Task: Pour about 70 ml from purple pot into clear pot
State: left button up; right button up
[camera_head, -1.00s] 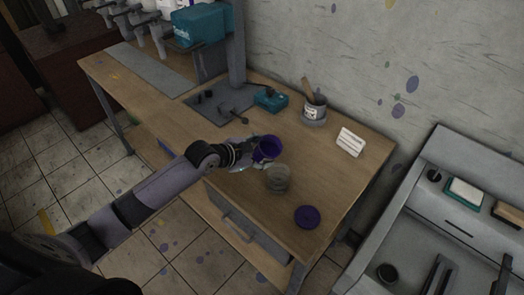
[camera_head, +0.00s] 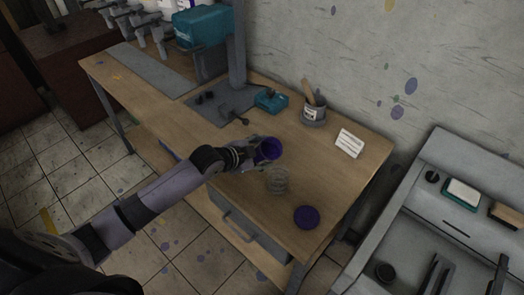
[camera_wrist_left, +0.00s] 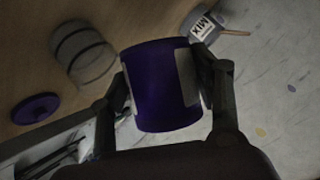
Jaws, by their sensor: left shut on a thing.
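The purple pot (camera_head: 268,149) is held in my left gripper (camera_head: 254,152), which is shut on it. In the left wrist view the purple pot (camera_wrist_left: 162,88) sits between the two fingers (camera_wrist_left: 163,95), with a pale label on its side. In the head view its open mouth shows, and the pot looks tilted toward the clear pot. The clear pot (camera_head: 277,181) stands upright on the table just in front of it; it also shows in the left wrist view (camera_wrist_left: 84,55). I cannot make out a stream or the liquid level. My right gripper is not in view.
A purple lid (camera_head: 306,217) lies near the table's front right. A pot labelled MIX (camera_head: 313,112) with a stick stands at the back, beside a white card holder (camera_head: 350,143). A teal box (camera_head: 270,100) is behind. The wooden table (camera_head: 345,185) is bare toward the right.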

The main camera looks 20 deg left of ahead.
pick_arm(q)
jog(key=shift+r+m+y+p, duration=0.1)
jog(key=shift+m+y+p, duration=0.4)
jog(key=shift+y+p, duration=0.1)
dwell(1.1)
jog(key=shift+m+t+y+p, duration=0.3)
jog(key=shift+t+p, duration=0.1)
jog(key=shift+p, duration=0.25)
dwell(1.3)
jog(key=shift+d+m+t+y+p, duration=0.1)
jog(key=shift+m+t+y+p, duration=0.2)
jog(key=shift+m+y+p, duration=0.3)
dwell(2.7)
jog(key=shift+r+n+h+p, duration=0.25)
jog(key=shift+n+h+p, duration=0.15)
jog(key=shift+p, duration=0.55)
jog(key=shift+f+n+g+h, duration=0.25)
jog(key=shift+n+g+h, duration=0.05)
jog(key=shift+g, duration=0.1)
